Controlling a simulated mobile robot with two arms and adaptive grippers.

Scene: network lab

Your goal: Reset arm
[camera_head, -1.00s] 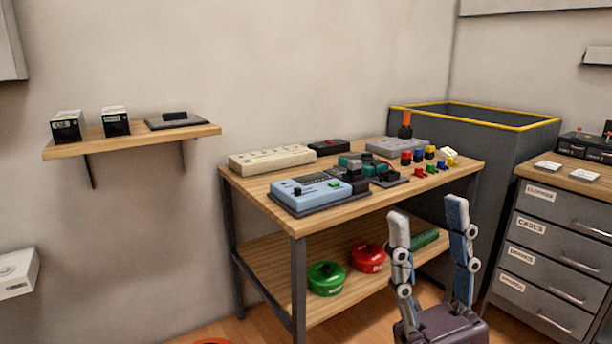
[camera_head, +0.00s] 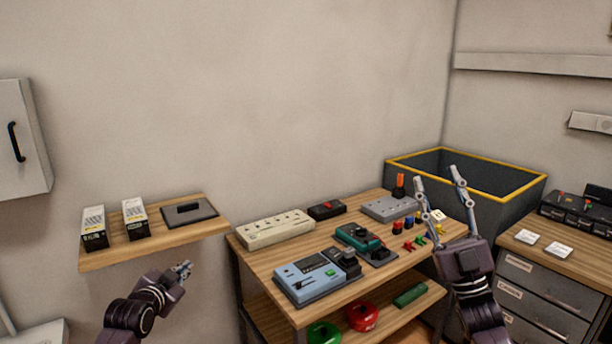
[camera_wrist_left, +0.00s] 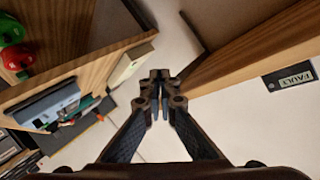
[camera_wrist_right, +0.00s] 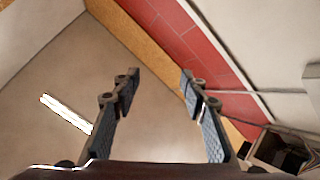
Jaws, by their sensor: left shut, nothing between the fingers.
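My left gripper (camera_head: 183,270) is in the head view at the lower left, in front of the wall shelf (camera_head: 95,258) and left of the workbench (camera_head: 252,262). Its fingers are together and hold nothing; the left wrist view shows the closed fingertips (camera_wrist_left: 160,80). My right gripper (camera_head: 438,178) points up over the right end of the workbench, in front of the grey bin. Its two fingers are spread with nothing between them, and the right wrist view also shows them apart (camera_wrist_right: 160,80).
The workbench carries a blue device (camera_head: 310,278), a beige power strip (camera_head: 275,230) and several small coloured parts. Red (camera_head: 362,316) and green pots sit on its lower shelf. A yellow-rimmed bin (camera_head: 500,205) and a drawer cabinet (camera_head: 535,285) stand at right.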

